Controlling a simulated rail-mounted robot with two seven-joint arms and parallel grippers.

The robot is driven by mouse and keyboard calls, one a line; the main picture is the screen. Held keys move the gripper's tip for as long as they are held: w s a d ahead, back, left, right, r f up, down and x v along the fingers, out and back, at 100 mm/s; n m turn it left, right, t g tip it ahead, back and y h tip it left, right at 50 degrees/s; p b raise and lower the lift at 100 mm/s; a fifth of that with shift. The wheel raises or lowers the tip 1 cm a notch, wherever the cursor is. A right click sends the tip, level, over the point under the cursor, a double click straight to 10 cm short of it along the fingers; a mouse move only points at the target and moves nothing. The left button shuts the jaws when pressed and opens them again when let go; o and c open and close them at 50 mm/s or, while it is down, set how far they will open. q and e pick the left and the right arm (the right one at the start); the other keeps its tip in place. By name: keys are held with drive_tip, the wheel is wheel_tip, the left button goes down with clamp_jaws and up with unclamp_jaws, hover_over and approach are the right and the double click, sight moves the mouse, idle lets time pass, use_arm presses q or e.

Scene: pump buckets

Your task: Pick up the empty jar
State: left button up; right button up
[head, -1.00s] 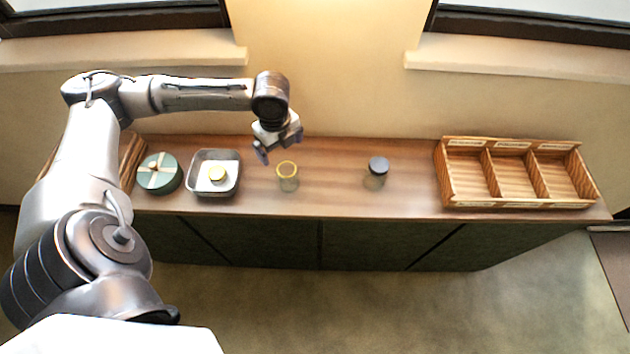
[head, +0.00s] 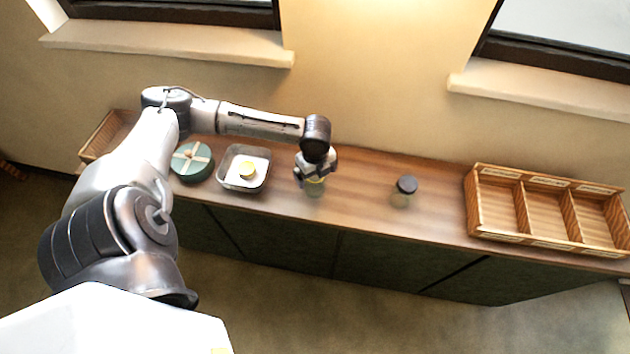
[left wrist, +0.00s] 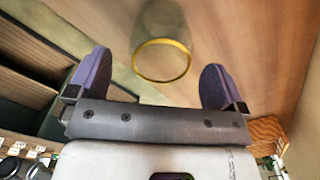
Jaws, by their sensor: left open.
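The empty jar (head: 315,188) is clear glass with a yellow rim and stands on the wooden counter. In the left wrist view the jar (left wrist: 161,60) shows its open yellow rim between and beyond the two purple fingers. My left gripper (head: 310,176) is right over the jar in the head view, covering part of its rim. In the left wrist view my left gripper (left wrist: 158,80) is open, with a finger on each side of the jar and visible gaps to both. My right gripper is in neither view.
A dark-lidded jar (head: 404,190) stands to the right on the counter (head: 365,200). A three-compartment wooden crate (head: 550,240) stands at the right end.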

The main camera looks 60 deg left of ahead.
use_arm(q)
drive_tip(key=shift+f, duration=1.25)
drive_tip(key=c, duration=1.1)
drive_tip(key=shift+r, duration=0.1)
